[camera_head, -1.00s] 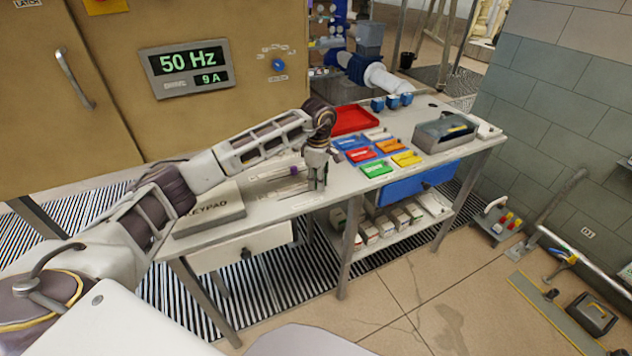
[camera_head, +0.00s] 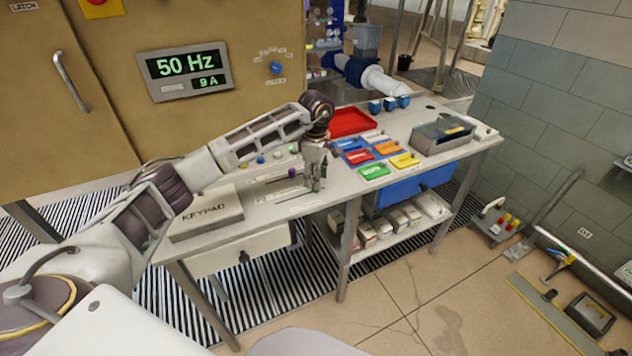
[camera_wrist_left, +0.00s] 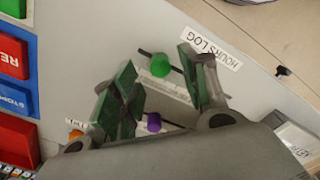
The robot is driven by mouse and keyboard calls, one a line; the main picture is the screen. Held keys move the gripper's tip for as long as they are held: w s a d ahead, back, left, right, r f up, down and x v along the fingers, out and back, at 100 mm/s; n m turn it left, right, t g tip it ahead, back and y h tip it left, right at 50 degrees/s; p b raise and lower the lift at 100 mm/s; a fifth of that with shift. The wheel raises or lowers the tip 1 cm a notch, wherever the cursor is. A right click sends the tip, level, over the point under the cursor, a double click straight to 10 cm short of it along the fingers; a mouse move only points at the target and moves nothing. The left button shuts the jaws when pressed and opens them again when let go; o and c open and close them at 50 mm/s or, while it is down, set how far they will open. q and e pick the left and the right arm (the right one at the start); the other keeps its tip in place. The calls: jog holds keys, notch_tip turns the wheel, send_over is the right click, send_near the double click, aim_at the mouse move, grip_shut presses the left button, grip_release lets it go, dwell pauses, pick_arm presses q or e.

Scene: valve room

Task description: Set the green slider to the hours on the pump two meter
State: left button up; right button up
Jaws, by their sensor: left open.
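The green slider (camera_wrist_left: 160,63) is a round green knob on a dark slot by the HOURS LOG label (camera_wrist_left: 215,48) in the left wrist view. My left gripper (camera_wrist_left: 157,68) is open, its green-padded fingers on either side of the knob in that picture; contact cannot be told. In the head view the left gripper (camera_head: 316,184) points down over the table's front part. A purple knob (camera_wrist_left: 153,122) sits on a neighbouring slot. A wall display (camera_head: 188,71) reads 50 Hz and 9 A; no hours reading is legible. My right gripper is out of view.
The KEYPAD box (camera_head: 207,213) stands left on the table (camera_head: 275,214). A grey open box (camera_head: 442,133) stands further right.

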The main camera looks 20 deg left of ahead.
pick_arm(q)
notch_tip(320, 180, up, 9)
jog(key=shift+r, duration=0.2)
dwell(0.3)
dwell(0.4)
